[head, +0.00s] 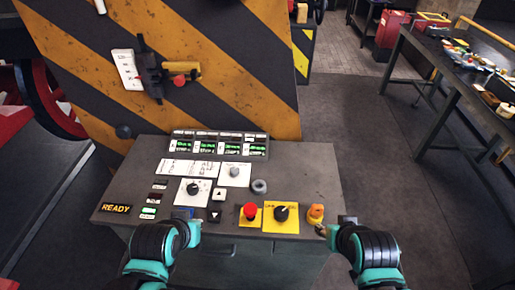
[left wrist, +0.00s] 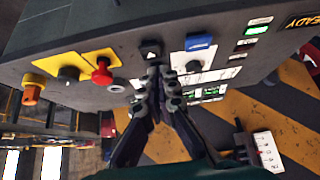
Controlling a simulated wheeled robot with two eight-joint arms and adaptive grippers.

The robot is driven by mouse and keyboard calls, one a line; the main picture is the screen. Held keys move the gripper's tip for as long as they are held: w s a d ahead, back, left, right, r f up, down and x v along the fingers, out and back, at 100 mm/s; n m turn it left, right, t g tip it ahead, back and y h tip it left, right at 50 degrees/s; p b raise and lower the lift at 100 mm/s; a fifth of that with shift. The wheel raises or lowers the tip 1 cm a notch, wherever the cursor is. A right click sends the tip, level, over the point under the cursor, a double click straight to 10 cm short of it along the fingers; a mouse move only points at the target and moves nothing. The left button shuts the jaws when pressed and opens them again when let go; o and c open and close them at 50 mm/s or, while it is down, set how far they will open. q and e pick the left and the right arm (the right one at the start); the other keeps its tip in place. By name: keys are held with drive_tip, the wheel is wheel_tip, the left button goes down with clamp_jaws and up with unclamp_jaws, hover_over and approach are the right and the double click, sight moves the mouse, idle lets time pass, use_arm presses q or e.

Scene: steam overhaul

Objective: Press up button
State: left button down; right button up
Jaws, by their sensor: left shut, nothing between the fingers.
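The up button (head: 219,194), a white square with a dark triangle, is on the grey sloping control panel (head: 310,165). Just nearer is the black down button (head: 214,215) with a light triangle. In the left wrist view my left gripper (left wrist: 159,72) is shut and empty. Its fingertips overlap the panel beside the dark triangle button (left wrist: 151,49); they cover the area where the up button lies, and contact cannot be told. In the head view its fingers are hard to make out. My right gripper (head: 323,231) is at the panel's right front; its finger opening is unclear.
Around the buttons are a black knob (head: 194,187), a blue control (left wrist: 201,41), a grey ring (head: 259,187), a red button (head: 250,211), a yellow-plated knob (head: 282,213) and an orange knob (head: 316,213). A striped board (head: 225,75) stands behind; a workbench (head: 440,65) is right.

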use_arm(q)
wheel_tip(320, 180, up, 5)
drive_tip(key=g+p, duration=0.4)
drive_tip(key=p, duration=0.7)
hover_over(220, 192)
drive_tip(key=s, duration=0.4)
drive_tip(key=shift+a+r, duration=0.1)
drive_tip(key=shift+a, duration=0.05)
drive_tip(key=b+x, duration=0.3)
drive_tip(key=x, duration=0.9)
drive_tip(key=shift+s+f, duration=0.15)
drive_tip(key=shift+f, duration=0.1)
drive_tip(key=shift+f+b, duration=0.4)
drive_tip(key=shift+f, duration=0.4)
